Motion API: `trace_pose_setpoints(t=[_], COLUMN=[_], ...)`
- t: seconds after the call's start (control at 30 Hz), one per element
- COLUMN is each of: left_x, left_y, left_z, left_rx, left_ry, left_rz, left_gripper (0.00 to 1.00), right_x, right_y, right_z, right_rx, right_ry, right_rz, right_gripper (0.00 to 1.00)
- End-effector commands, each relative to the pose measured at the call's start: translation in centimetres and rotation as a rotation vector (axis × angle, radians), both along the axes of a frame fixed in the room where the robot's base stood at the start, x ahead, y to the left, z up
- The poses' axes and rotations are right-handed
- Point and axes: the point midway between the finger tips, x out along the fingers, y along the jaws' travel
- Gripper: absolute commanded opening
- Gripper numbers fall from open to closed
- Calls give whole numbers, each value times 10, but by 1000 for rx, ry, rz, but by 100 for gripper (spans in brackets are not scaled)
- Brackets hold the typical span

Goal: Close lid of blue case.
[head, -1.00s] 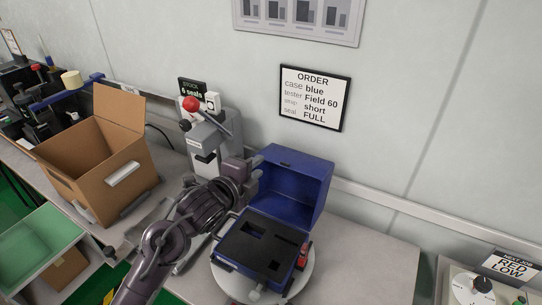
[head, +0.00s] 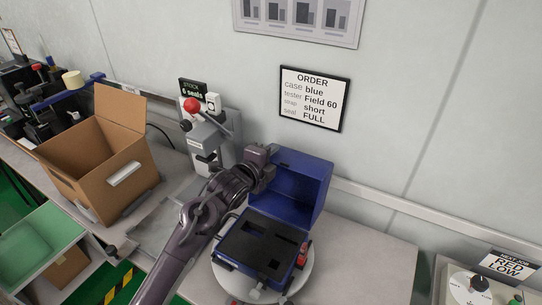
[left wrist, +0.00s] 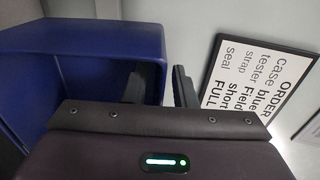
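The blue case stands open on a round white turntable (head: 226,283). Its lid (head: 303,178) is raised upright at the back, and its base (head: 262,283) holds black foam (head: 262,245) with cut-outs. My left gripper (head: 270,152) is at the lid's upper left corner. In the left wrist view the lid (left wrist: 85,45) fills the left side. The fingers of the left gripper (left wrist: 160,80) are apart there, one in front of the lid's inside and one just right of its edge. Whether they touch the lid cannot be told. My right gripper is not in view.
A grey press with a red knob (head: 191,105) stands behind my left arm. An open cardboard box (head: 90,160) is at the left. A framed order sign (head: 314,98) hangs on the wall behind the case. Bench right of the turntable (head: 370,265) is clear.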

Motion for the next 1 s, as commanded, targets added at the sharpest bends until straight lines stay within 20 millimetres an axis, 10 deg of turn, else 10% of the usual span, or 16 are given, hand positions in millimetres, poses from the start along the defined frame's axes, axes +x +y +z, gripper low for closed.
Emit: trace_pose_setpoints(t=[0.2, 1.0], left_x=[0, 0], left_y=[0, 0], left_z=[0, -1], left_rx=[0, 0], left_ry=[0, 2], left_rz=[0, 0], left_gripper=[0, 0], right_x=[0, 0], right_y=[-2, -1], right_z=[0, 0], right_rx=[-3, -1], right_ry=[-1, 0], right_rz=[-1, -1], right_gripper=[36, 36])
